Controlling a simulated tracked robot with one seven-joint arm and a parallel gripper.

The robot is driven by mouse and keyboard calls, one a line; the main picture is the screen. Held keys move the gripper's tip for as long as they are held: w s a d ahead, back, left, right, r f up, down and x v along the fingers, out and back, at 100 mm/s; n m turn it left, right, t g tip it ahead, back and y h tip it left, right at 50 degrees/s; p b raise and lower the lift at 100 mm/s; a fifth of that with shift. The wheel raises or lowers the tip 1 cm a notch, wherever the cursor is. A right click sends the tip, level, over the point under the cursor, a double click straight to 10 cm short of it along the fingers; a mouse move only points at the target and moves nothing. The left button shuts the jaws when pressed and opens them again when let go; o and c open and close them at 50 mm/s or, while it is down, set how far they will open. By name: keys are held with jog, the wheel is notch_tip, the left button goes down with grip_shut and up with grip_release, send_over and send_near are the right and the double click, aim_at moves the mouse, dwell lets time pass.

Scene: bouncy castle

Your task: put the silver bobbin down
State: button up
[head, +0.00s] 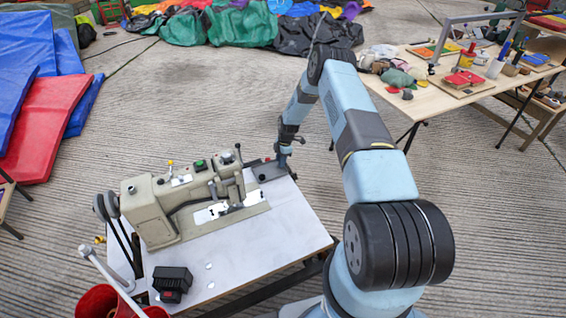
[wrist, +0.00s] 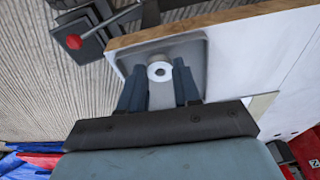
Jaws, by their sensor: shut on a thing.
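The silver bobbin (wrist: 159,72), a small pale ring with a dark hole, sits between the two fingertips of my gripper (wrist: 158,82) in the wrist view. My gripper is shut on it. Behind the bobbin is a shallow grey tray (wrist: 194,50) at the corner of the white-topped table; I cannot tell whether the bobbin touches it. In the head view my gripper (head: 284,152) is over the table's far right corner, by the dark grey tray (head: 270,174). The bobbin cannot be made out in the head view.
A beige sewing machine (head: 152,208) stands on the white table (head: 245,255), left of my gripper. A black box (head: 172,281) lies near the front edge. A wooden workbench (head: 440,98) with several items stands at the right. Bare table shows in front of the machine.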

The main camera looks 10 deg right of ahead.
jog(key=shift+f, duration=0.75)
jog(key=o, duration=0.9)
